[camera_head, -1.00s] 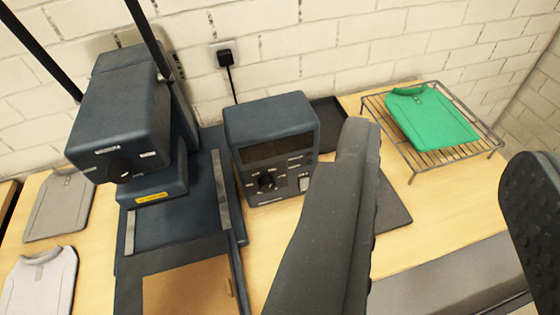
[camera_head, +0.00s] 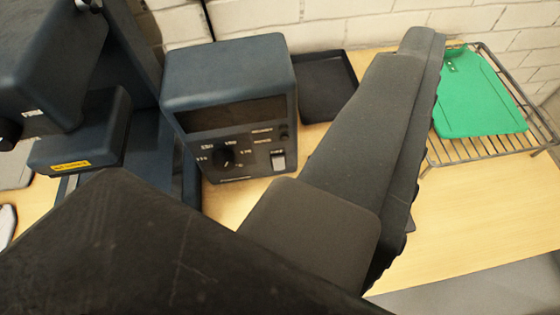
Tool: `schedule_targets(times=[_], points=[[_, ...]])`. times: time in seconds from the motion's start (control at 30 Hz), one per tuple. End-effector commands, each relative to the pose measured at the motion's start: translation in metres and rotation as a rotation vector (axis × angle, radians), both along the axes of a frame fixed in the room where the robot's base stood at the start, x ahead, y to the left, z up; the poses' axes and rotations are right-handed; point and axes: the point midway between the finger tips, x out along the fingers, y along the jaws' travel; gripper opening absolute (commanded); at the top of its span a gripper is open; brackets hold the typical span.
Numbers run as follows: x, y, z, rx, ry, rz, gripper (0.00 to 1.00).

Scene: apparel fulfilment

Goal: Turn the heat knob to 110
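The heat knob (camera_head: 227,156) is a small dark round knob on the front of a blue-grey control box (camera_head: 228,75). White numbers ring it, too blurred to read, and I cannot tell where its pointer stands. A dark display strip sits above it and a pale switch (camera_head: 278,160) to its right. One long dark finger of my gripper (camera_head: 375,135) crosses the picture to the right of the box, nearer the camera. Its ridged inner side faces right with nothing against it. The other finger is out of view. The gripper is apart from the knob in the picture.
A blue heat press (camera_head: 85,135) stands left of the box. A black tray (camera_head: 326,85) lies behind the finger. The wooden table (camera_head: 460,215) is clear at front right.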

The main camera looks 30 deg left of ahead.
Motion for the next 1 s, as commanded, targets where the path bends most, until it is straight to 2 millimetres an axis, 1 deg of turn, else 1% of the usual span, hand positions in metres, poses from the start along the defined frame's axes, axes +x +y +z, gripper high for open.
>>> schedule_targets(times=[0.03, 0.07, 0.1, 0.17, 0.2, 0.27, 0.3, 0.4, 0.47, 0.5, 0.57, 0.6, 0.7, 0.8, 0.9, 1.0], points=[[0.021, -0.004, -0.033, -0.004, 0.019, 0.012, 0.59], [0.03, -0.004, -0.049, -0.007, 0.023, 0.022, 0.59], [0.042, -0.004, -0.07, -0.006, 0.022, 0.039, 0.59], [0.056, -0.001, -0.103, 0.0, 0.026, 0.073, 0.59], [0.064, 0.003, -0.126, 0.007, 0.028, 0.1, 0.59], [0.073, 0.01, -0.16, 0.027, 0.033, 0.142, 0.59], [0.076, 0.016, -0.181, 0.047, 0.034, 0.176, 0.59], [0.078, 0.037, -0.235, 0.115, 0.042, 0.262, 0.59], [0.074, 0.052, -0.267, 0.173, 0.05, 0.316, 0.59], [0.068, 0.063, -0.285, 0.217, 0.054, 0.353, 0.59], [0.059, 0.079, -0.31, 0.293, 0.056, 0.403, 0.59], [0.051, 0.091, -0.324, 0.348, 0.058, 0.437, 0.59], [0.029, 0.117, -0.349, 0.491, 0.056, 0.506, 0.59], [0.009, 0.137, -0.363, 0.626, 0.051, 0.553, 0.59], [-0.006, 0.15, -0.366, 0.727, 0.038, 0.583, 0.59], [-0.014, 0.156, -0.368, 0.791, 0.032, 0.597, 0.59]])
